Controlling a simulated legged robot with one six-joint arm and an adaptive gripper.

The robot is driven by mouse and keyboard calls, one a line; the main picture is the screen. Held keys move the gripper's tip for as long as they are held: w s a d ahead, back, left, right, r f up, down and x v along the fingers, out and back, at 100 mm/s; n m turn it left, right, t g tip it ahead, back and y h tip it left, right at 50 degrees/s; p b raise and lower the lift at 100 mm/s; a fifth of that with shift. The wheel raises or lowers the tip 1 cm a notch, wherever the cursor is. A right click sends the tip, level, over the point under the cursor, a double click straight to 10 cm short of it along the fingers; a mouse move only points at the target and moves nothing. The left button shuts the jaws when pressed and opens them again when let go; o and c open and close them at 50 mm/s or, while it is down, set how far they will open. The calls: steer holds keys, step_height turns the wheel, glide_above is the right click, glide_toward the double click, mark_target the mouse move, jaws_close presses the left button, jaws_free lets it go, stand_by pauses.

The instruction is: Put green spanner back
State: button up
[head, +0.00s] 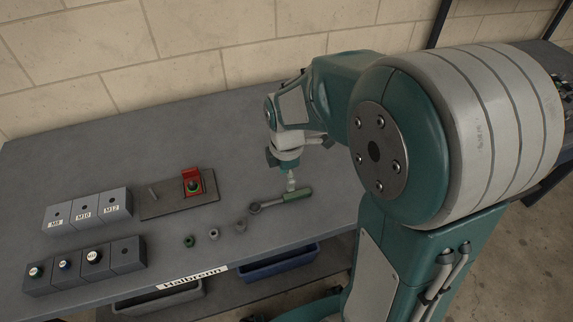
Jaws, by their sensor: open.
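The green spanner (302,194) lies flat on the grey bench, its green handle to the right and its dark metal head to the left. My gripper (291,183) points down right at the handle, near its middle. The gripper is open; whether its fingers touch the handle is too small to tell. A front row of grey blocks holds round-topped pieces with green, blue and black-and-white tops, and its rightmost block (126,256) has an empty hole. Behind it stand grey blocks (87,210) labelled M8, M10 and M12.
Three small dark sockets (214,234) stand left of the spanner. A dark board (158,206) carries a red holder with a green knob (194,185). A blue bin (278,263) and a grey bin (158,298) sit below the bench's front edge. The back left of the bench is clear.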

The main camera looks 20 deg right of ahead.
steer(key=s+r+m+t, duration=0.5)
steer(key=s+r+m, duration=0.9)
steer(key=m, duration=0.4)
steer(key=shift+t, duration=0.3)
steer(key=shift+r, duration=0.1)
stand_by(0.5)
